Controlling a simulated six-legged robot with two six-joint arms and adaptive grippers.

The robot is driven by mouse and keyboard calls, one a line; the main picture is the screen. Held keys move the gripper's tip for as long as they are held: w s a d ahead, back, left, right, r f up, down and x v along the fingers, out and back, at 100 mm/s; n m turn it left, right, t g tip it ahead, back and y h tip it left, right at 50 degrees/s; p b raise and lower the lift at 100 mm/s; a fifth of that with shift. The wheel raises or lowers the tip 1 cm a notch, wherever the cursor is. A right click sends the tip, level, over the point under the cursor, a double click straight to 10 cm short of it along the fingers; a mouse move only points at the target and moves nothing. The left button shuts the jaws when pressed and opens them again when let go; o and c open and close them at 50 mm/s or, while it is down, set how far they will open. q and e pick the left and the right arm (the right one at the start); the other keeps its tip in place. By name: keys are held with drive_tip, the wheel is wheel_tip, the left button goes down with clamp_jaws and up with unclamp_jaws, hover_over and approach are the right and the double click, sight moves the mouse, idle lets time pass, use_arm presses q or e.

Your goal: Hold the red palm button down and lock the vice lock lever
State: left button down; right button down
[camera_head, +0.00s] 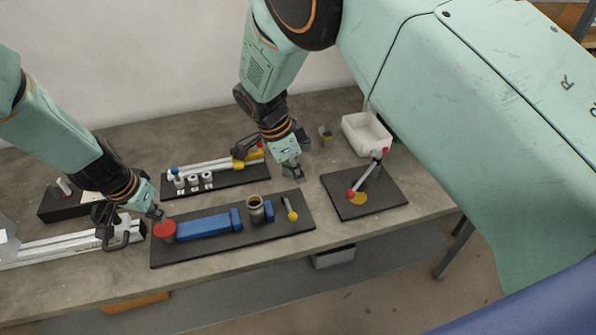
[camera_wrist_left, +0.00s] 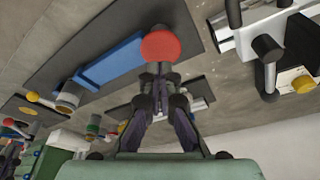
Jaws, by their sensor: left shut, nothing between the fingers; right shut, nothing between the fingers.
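The red palm button (camera_head: 165,229) stands at the left end of a dark plate that also carries a blue vice body (camera_head: 205,225). My left gripper (camera_head: 157,215) is shut, with its tips at the button. In the left wrist view the shut fingertips (camera_wrist_left: 157,70) overlap the edge of the red button (camera_wrist_left: 162,45); I cannot tell whether it is pressed down. A lever with a yellow knob (camera_head: 292,215) stands at the plate's right end, and its yellow knob also shows in the left wrist view (camera_wrist_left: 32,97). My right gripper (camera_head: 294,176) is shut and empty, above and behind this lever, apart from it.
A plate with rails and a yellow part (camera_head: 215,176) lies behind the vice. A metal profile (camera_head: 65,245) lies at far left. The front strip of table is clear.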

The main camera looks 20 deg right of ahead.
use_arm(q)
drive_tip(key=shift+w+r+p, duration=0.2)
drive_tip(key=shift+r+p, duration=0.15)
drive_tip(key=shift+r, duration=0.2)
drive_tip(key=shift+p+v, duration=0.5)
drive_tip(key=shift+v, duration=0.35)
drive_tip(key=shift+w+d+r+p, duration=0.1)
drive_tip(key=shift+w+r+p, duration=0.1)
drive_tip(key=shift+r+p, duration=0.35)
drive_tip(key=shift+p+v, duration=0.5)
drive_tip(key=shift+v, duration=0.45)
drive_tip(key=shift+w+d, duration=0.1)
